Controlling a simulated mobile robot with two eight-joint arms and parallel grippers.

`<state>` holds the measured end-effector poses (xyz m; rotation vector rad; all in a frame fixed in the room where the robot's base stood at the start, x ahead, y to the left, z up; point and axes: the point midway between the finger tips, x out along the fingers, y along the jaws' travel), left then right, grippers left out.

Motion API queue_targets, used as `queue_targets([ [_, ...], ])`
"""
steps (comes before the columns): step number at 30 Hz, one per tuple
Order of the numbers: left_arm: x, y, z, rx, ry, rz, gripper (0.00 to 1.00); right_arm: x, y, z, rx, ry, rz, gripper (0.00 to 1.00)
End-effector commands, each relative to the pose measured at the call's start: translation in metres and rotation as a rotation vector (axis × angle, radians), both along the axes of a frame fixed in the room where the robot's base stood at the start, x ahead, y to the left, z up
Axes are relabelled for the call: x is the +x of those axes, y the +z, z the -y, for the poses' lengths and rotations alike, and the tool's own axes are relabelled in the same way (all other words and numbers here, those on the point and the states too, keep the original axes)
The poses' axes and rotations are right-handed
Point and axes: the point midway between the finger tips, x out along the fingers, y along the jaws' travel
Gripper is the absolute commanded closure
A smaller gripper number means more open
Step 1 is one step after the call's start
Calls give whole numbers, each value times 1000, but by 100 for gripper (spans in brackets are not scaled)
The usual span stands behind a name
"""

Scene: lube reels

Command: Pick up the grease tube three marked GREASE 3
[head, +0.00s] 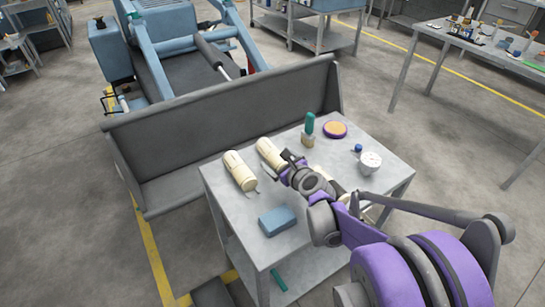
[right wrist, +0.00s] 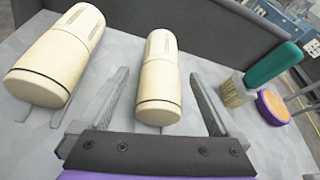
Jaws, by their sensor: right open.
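Two cream grease tubes lie on the grey table. One tube (head: 240,171) is at the left in the head view, and another tube (head: 270,153) is right of it, close to my right gripper (head: 289,160). A further cream thing shows partly behind my right arm. In the right wrist view my open gripper (right wrist: 160,75) has the middle tube (right wrist: 160,92) between its two fingers, with gaps on both sides. The left tube (right wrist: 56,58) lies outside the left finger. I cannot read which number any tube bears. My left gripper is not in view.
A green-handled brush (head: 309,130) stands near a purple-rimmed round tin (head: 335,130). A white cup-like item (head: 370,162) and a small blue item (head: 358,148) are at the right. A blue block (head: 277,220) lies in front. A dark panel (head: 230,110) stands behind the table (head: 218,190).

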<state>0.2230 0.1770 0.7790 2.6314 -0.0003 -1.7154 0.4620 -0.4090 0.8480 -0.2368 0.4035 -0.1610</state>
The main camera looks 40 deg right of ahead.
Motion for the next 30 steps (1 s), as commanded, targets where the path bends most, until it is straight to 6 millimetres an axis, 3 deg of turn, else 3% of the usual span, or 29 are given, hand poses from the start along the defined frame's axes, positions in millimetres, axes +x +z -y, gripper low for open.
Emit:
queue_targets([
  [6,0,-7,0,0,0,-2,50,26,-13,6,1,2,0,2],
  [14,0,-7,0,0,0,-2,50,28,-14,7,0,1,0,2],
  [17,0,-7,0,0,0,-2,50,28,-14,7,0,1,0,17],
  [30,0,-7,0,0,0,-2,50,28,-14,7,0,0,0,96],
])
